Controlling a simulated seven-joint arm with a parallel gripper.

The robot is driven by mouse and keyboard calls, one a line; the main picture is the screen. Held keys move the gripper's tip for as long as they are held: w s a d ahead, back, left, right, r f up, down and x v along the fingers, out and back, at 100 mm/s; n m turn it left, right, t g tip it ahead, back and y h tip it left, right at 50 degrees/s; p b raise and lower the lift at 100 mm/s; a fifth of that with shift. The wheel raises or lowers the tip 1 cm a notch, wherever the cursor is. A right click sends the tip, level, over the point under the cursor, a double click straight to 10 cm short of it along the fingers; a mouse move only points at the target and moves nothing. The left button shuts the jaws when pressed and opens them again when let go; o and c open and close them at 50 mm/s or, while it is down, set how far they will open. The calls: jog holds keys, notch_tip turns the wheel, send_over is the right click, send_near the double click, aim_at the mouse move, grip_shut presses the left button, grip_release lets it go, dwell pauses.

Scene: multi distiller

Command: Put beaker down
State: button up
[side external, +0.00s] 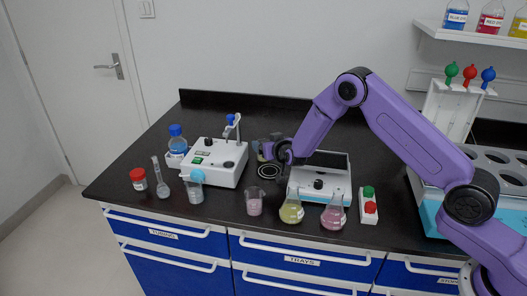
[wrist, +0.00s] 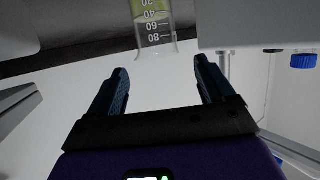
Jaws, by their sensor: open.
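My gripper (side external: 270,152) is over the middle of the bench, between the white device with a stand and the white box. In the wrist view my gripper (wrist: 159,75) is open, with nothing between its fingers. A clear beaker (wrist: 155,38) with printed graduation marks and yellowish liquid is just beyond the fingertips, apart from them. Its far part is cut off by the picture edge. In the side view the arm's end hides much of that spot, so I cannot tell what the beaker stands on.
A white device (side external: 215,162), a white box (side external: 322,190) and a dark round plate (side external: 268,171) are close by. Along the front are a light-blue beaker (side external: 194,190), a pink beaker (side external: 254,203), a yellow flask (side external: 291,210) and a pink flask (side external: 334,215).

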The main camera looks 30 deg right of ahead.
jog(key=w+f, duration=0.2)
jog(key=w, duration=0.1)
jog(key=shift+d, duration=0.35)
jog(key=shift+x, duration=0.85)
jog(key=c, duration=1.2)
jog(key=shift+r, duration=0.15)
